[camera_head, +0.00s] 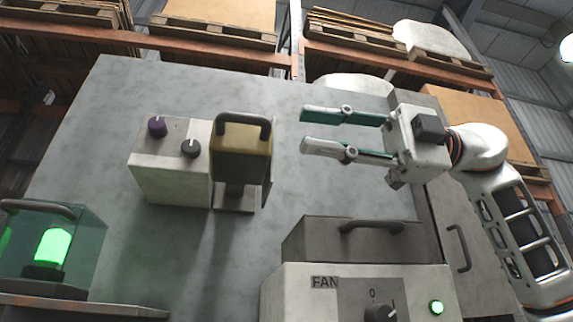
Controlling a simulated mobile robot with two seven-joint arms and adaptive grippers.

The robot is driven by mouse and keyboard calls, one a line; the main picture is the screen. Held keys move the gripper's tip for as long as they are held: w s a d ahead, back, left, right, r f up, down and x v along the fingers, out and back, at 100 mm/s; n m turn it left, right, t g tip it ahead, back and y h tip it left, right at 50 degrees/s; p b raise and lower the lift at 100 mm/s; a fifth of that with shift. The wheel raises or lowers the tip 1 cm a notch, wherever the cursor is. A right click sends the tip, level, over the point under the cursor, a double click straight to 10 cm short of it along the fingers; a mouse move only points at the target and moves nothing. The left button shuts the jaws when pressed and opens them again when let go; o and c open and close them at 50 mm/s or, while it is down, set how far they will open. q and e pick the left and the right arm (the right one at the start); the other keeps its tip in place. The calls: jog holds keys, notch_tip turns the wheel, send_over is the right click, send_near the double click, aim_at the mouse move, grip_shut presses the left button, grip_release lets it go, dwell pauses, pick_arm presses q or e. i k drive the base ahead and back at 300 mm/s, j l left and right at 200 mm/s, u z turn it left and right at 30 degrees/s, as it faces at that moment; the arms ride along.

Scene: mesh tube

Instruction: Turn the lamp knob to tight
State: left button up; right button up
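A white control box (170,180) is mounted on the grey panel, left of centre. A green lamp (53,248) glows inside a clear case at the lower left. My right gripper (305,130) comes in from the right, its fingers pointing left. It is open and empty, to the right of the control box and apart from it. My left gripper is not in view.
A yellowish block with a dark handle (243,140) stands between the control box and my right gripper. A box marked FAN (300,297), with a black knob (380,313) and a green light (437,307), is at the bottom. Grey panel (310,200) is clear between them.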

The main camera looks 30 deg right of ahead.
aim_at(191, 149)
jog(key=k, duration=1)
